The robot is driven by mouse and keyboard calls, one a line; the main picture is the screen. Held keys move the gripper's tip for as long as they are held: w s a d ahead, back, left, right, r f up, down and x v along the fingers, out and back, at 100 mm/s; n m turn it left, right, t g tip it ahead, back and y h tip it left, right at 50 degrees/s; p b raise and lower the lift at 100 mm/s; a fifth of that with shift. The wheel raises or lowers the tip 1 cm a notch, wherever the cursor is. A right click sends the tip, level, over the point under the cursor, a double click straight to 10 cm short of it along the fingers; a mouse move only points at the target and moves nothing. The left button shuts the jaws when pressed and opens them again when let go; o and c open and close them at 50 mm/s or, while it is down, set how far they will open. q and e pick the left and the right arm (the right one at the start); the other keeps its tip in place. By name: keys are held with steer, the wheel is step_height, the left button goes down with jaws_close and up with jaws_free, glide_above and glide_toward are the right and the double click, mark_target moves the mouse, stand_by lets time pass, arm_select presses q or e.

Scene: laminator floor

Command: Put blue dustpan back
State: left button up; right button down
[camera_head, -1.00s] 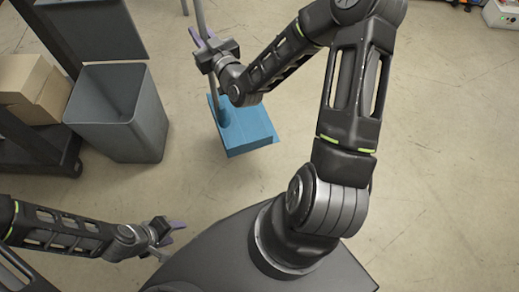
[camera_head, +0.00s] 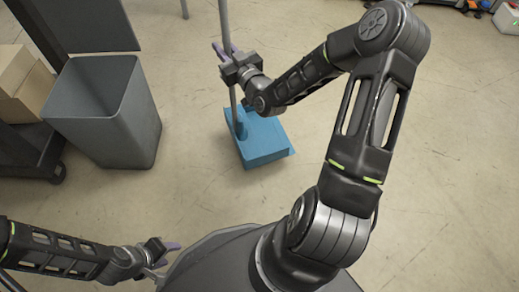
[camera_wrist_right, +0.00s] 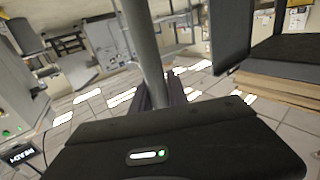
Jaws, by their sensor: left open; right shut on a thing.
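The blue dustpan (camera_head: 262,147) has a long grey handle (camera_head: 226,28) that rises from its pan. It is in the middle of the head view, with the pan at or near the floor; I cannot tell whether it touches. My right gripper (camera_head: 228,60) is shut around the handle, above the pan. The handle also shows upright in the right wrist view (camera_wrist_right: 145,50), passing between the fingers. My left gripper (camera_head: 168,247) is open and empty at the lower left, apart from the dustpan.
A grey open bin (camera_head: 108,110) stands left of the dustpan. Cardboard boxes (camera_head: 22,85) sit on a dark cart (camera_head: 30,155) at the far left. Equipment stands at the top right edge. The floor right of the dustpan is clear.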

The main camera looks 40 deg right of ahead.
step_height(320, 180, down, 6)
steer(key=b, duration=0.2)
stand_by(0.3)
steer(key=shift+f+b, duration=1)
steer(key=shift+f, duration=0.9)
steer(key=shift+f, duration=0.2)
steer(key=c, duration=1.3)
jaws_free()
